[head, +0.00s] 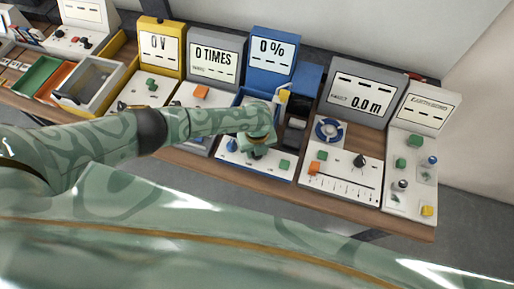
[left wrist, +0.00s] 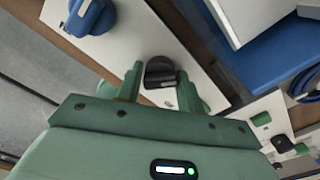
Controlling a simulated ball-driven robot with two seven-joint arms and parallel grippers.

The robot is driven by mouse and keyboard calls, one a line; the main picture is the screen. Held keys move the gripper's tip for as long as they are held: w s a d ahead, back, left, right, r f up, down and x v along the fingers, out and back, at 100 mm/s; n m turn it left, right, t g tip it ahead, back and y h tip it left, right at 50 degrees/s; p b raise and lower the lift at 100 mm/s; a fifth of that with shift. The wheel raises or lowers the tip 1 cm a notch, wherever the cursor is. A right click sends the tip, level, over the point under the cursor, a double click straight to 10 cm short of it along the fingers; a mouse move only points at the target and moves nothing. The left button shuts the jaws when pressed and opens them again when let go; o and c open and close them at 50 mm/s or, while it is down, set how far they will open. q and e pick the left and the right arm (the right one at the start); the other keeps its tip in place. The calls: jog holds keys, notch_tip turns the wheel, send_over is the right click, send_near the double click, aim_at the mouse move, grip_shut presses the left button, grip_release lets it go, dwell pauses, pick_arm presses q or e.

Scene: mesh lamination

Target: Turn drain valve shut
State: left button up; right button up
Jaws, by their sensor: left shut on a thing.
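A black rounded knob (left wrist: 160,72) stands on the white panel of the blue station, whose screen (head: 271,50) reads 0 %. No readable label marks it as the drain valve. My left gripper (head: 257,147) reaches down over this panel from the left. In the left wrist view its two green fingers stand on either side of the black knob, shut on it. In the head view the hand hides most of the knob. A blue knob (head: 231,145) sits to its left and also shows in the left wrist view (left wrist: 91,14). My right gripper is out of view.
A green button (head: 284,164) lies right of the hand on the same panel. A yellow-topped part (head: 284,96) stands just behind the hand. Other stations crowd both sides, including a grey one (head: 356,92) reading 0.0 m. The table's front edge is close.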

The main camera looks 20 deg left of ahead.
pick_arm(q)
jog(key=n+p, duration=0.1)
jog(key=n, duration=0.2)
jog(key=shift+r+n, duration=0.1)
jog(key=shift+n, duration=0.2)
jog(key=shift+n+p, duration=0.65)
jog(key=shift+n, duration=0.95)
jog(key=o, duration=0.9)
notch_tip(320, 180, up, 16)
jog(key=p, duration=0.6)
jog(key=shift+r+p, duration=0.1)
jog(key=shift+p, duration=0.25)
